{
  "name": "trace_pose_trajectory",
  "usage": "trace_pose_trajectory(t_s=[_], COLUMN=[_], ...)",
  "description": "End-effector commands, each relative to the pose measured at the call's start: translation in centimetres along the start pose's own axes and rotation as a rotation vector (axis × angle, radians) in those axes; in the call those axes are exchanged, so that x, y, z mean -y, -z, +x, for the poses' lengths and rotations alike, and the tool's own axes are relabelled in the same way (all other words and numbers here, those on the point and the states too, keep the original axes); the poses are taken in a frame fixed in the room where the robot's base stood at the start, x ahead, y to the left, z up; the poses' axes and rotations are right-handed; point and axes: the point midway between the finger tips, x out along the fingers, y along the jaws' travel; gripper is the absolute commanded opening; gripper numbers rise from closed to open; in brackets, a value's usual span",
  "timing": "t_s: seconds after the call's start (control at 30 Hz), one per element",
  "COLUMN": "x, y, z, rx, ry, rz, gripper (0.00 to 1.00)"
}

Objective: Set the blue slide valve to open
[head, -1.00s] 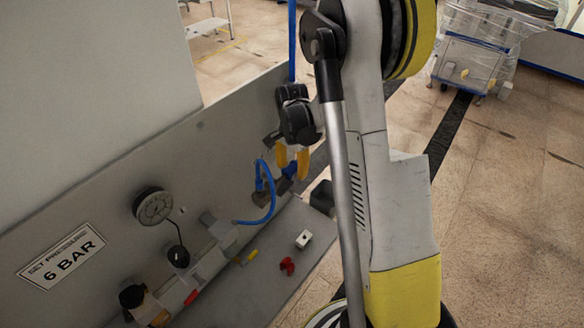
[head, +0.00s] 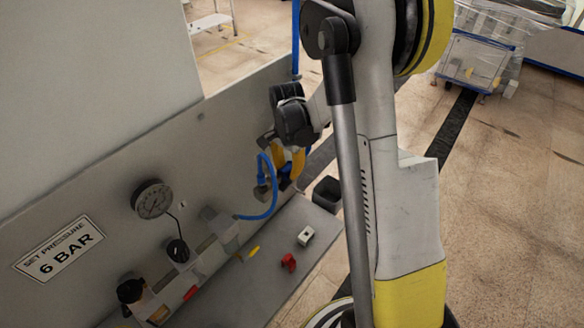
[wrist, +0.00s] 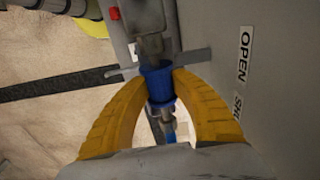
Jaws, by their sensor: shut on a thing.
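The blue slide valve (wrist: 157,82) is a blue sleeve on a metal fitting in the middle of the wrist view. My gripper (wrist: 160,75) has its two yellow fingers closed on either side of the blue sleeve. In the head view my gripper (head: 288,160) is beside the panel, partly hidden by my own arm, and the valve is hard to make out there. A label with the word OPEN (wrist: 244,54) and a second, partly cut-off label (wrist: 238,107) are on the panel to the right of the valve. The valve's exact position is hard to read.
A grey panel (head: 215,135) carries a gauge (head: 152,199), a "6 BAR" sign (head: 58,249) and a blue hose (head: 268,202). A red part (head: 289,262) and a small pale block (head: 306,236) lie on the shelf below. A dark bin (head: 327,193) stands near the shelf's end.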

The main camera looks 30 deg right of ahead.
Motion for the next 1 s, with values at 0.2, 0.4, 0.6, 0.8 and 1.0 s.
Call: trace_pose_trajectory(t_s=[0.2,0.4,0.6,0.8,1.0], x=[0.0,0.0,0.0,0.0,0.0], y=[-0.2,-0.1,-0.1,-0.1,-0.2], z=[-0.1,-0.1,-0.8,-4.7,-9.1], rx=[0.004,0.002,0.002,0.002,0.002], ry=[0.0,0.0,0.0,0.0,0.0], rz=[-0.003,-0.002,-0.002,-0.002,-0.003], gripper=[0.51,0.51,0.51,0.51,0.51])
